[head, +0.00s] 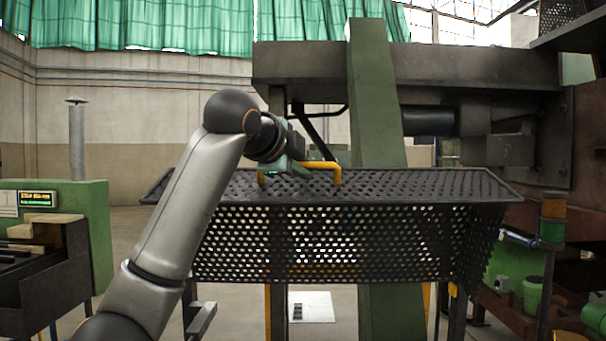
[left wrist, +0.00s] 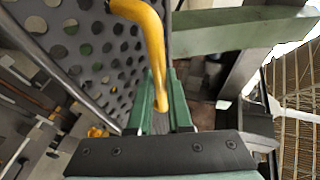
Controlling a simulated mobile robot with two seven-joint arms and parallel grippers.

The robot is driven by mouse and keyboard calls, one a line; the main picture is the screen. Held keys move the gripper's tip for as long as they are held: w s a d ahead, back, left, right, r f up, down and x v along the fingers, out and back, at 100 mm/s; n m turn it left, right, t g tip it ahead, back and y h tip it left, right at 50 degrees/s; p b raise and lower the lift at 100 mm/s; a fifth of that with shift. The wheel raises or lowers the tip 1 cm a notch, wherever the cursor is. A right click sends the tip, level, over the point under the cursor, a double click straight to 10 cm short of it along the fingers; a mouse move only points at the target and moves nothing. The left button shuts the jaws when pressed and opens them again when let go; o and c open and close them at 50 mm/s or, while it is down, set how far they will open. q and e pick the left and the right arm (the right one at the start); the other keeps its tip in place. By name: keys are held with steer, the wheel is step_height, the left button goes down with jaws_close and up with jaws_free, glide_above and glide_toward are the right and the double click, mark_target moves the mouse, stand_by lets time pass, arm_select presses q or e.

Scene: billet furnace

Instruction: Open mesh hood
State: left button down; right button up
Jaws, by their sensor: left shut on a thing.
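The mesh hood (head: 340,240) is a dark perforated metal cover in the middle of the head view. Its top panel lies nearly level and its front panel hangs down. A yellow bar handle (head: 322,164) stands on the top panel. My left gripper (head: 300,169) is at the handle's left part and is shut on it. In the left wrist view the yellow handle (left wrist: 152,45) runs down between the green fingers (left wrist: 161,105), with the perforated panel (left wrist: 90,55) beside it. The fingertips are small and partly hidden in the head view. My right gripper is not in view.
A green machine with a display (head: 85,215) stands at the left. Open floor shows between the left machine and the hood.

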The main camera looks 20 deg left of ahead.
arm_select(q)
steer(key=shift+f, duration=0.15)
steer(key=c, duration=1.1)
jaws_free()
steer(key=shift+b+v, duration=1.7)
steer(key=shift+v, duration=4.6)
